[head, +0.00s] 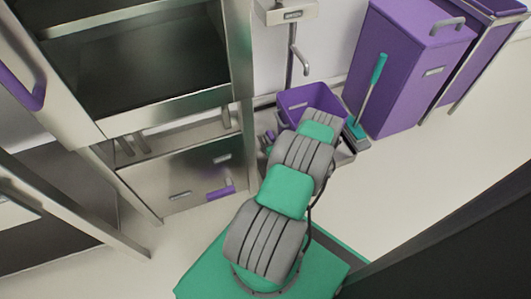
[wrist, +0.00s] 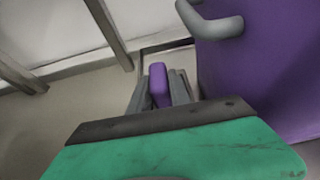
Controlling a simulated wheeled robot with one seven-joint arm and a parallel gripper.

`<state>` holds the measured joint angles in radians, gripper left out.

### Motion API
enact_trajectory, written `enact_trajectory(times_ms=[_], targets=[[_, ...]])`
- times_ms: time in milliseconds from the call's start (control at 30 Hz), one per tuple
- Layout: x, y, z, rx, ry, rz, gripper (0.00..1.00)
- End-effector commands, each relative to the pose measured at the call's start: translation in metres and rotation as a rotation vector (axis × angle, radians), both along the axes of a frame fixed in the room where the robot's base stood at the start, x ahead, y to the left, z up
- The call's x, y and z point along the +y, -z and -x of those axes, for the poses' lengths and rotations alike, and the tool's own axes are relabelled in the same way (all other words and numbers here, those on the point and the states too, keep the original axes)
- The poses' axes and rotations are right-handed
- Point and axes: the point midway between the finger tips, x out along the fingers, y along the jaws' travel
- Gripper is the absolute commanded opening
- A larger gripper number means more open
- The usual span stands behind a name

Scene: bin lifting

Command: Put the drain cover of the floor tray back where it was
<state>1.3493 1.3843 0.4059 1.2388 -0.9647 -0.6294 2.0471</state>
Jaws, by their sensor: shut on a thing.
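In the head view my arm reaches out over the floor towards a purple bucket, and my gripper is hidden behind the arm's far links. In the wrist view my gripper (wrist: 158,92) is shut on an upright, rounded purple handle (wrist: 158,78) between its two grey fingers. I cannot make out what hangs below the handle; a drain cover is not clearly visible. A grey, tray-like edge (head: 346,152) shows beside the arm's end in the head view. The arm hides most of it, so I cannot tell whether a drain opening is there.
The purple bucket (head: 303,97) stands close behind the arm's end. A teal-handled brush (head: 371,85) leans beside it. A tall purple bin (head: 405,75) with a grey handle is to the right. A metal cabinet (head: 185,180) is to the left. Floor at the right is clear.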

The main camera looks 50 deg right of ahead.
Motion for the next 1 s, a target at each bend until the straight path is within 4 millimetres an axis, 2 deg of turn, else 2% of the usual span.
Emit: enact_trajectory(times_ms=[33,133,300,467,633,967,1000], targets=[[-0.006,0.002,-0.014,-0.006,-0.007,0.008,0.0],[-0.011,0.009,-0.024,-0.01,-0.006,0.004,0.0],[-0.011,0.049,-0.024,-0.012,-0.003,0.002,0.0],[-0.012,0.068,-0.024,-0.013,-0.004,0.004,0.0],[-0.012,0.098,-0.023,-0.011,-0.005,0.005,0.0],[-0.012,0.1,-0.023,-0.011,-0.005,0.005,0.0],[-0.011,0.101,-0.023,-0.01,-0.005,0.002,0.24]])
